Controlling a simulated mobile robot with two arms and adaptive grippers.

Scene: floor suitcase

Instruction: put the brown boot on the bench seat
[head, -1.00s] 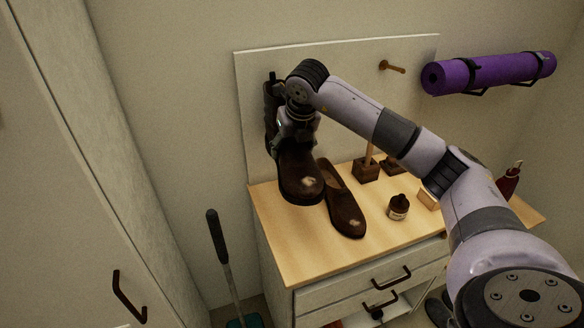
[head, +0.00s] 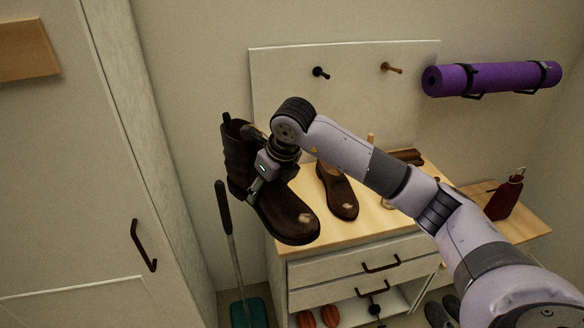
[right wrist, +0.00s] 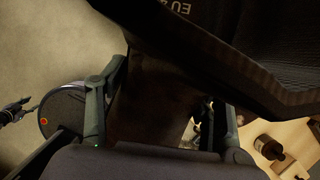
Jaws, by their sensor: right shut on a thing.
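The brown boot (head: 287,215) is tall, dark and laceless, with a pale scuff on its toe. It hangs in the air in front of the left end of the cabinet, toe toward the lower right in the head view. My right gripper (head: 258,184) is shut on the boot's shaft. In the right wrist view its two fingers lie on either side of the dark boot leather (right wrist: 150,105), and the boot fills the upper part. I cannot make out a bench seat for certain. My left gripper is not seen.
The cabinet's wooden top (head: 350,232) holds a brown clog (head: 337,190) and a small bottle (right wrist: 268,147). A red bottle (head: 504,198) stands on a wooden surface at right. A long-handled tool (head: 229,235) leans left of the cabinet. A purple mat (head: 495,78) hangs on the wall.

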